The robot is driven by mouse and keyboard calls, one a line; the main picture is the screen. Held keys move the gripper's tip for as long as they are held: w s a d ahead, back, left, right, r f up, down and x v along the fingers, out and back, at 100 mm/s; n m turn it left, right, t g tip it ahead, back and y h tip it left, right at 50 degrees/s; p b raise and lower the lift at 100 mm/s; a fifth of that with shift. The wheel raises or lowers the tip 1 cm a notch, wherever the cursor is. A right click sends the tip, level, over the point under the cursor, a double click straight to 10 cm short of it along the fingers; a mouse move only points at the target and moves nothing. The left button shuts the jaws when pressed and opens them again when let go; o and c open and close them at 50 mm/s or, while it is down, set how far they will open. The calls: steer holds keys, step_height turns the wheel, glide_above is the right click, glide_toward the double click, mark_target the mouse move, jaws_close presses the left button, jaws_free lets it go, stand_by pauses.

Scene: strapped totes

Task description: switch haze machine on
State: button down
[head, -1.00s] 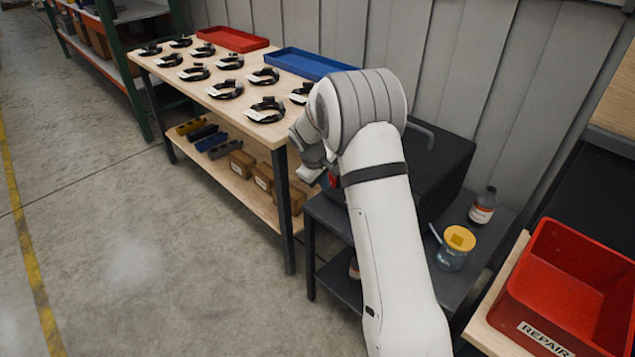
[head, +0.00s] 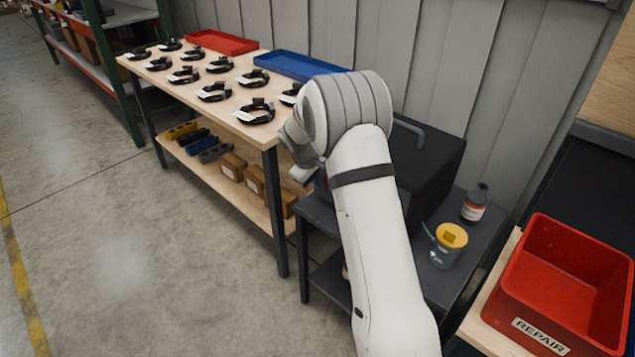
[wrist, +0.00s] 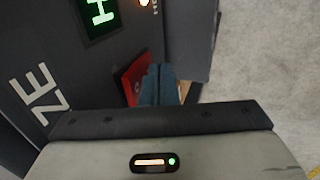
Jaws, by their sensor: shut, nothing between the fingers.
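The haze machine (head: 430,165) is a black box with a handle on top, standing on a dark stand and partly hidden behind my arm. In the wrist view its dark front panel (wrist: 60,60) carries white letters "ZE", a lit green display (wrist: 98,14) and a small glowing lamp (wrist: 144,3) at the top edge. A red switch part (wrist: 131,80) shows beside my fingertips, which cover some of it. My gripper (wrist: 160,85) is shut and empty, its fingers right at the red part. I cannot tell whether they touch it or which way the switch is set.
A wooden table (head: 225,105) with several black strap coils stands left of the machine. A red "REPAIR" tote (head: 540,335) is at the right. The floor at left is clear.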

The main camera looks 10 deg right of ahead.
steer(key=shift+r+p, duration=0.5)
steer(key=shift+r, duration=0.35)
steer(key=s+a+r, duration=0.5)
steer(key=a+r, duration=0.2)
steer(key=a, duration=0.1)
steer(key=shift+s+r, duration=0.15)
steer(key=shift+r, duration=0.25)
steer(key=shift+d, duration=0.1)
